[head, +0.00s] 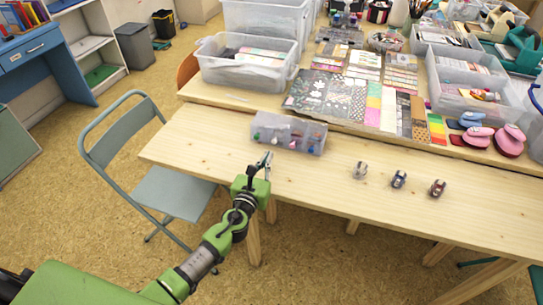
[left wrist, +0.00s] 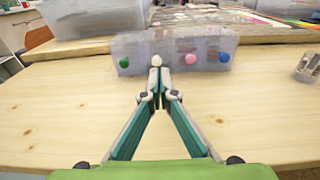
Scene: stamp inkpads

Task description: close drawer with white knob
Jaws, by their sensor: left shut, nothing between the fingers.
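A small translucent drawer box (head: 300,124) stands on the wooden table. Its front also fills the upper middle of the left wrist view (left wrist: 208,44). Along the front are a green knob (left wrist: 124,62), a white knob (left wrist: 156,60), a pink knob (left wrist: 190,58) and a blue knob (left wrist: 224,57). My left gripper (head: 267,157) is in front of the box, shut and empty. In the left wrist view its fingertips (left wrist: 161,76) meet just below the white knob; I cannot tell if they touch it. How far each drawer sticks out is unclear. My right gripper is not in view.
Three small metallic stampers, including a blue one (head: 399,179), stand right of the box. A raised shelf behind carries card sheets (head: 330,95) and clear bins (head: 245,75). A folding chair (head: 170,190) stands left of the table (head: 330,190). The tabletop around the box is mostly bare.

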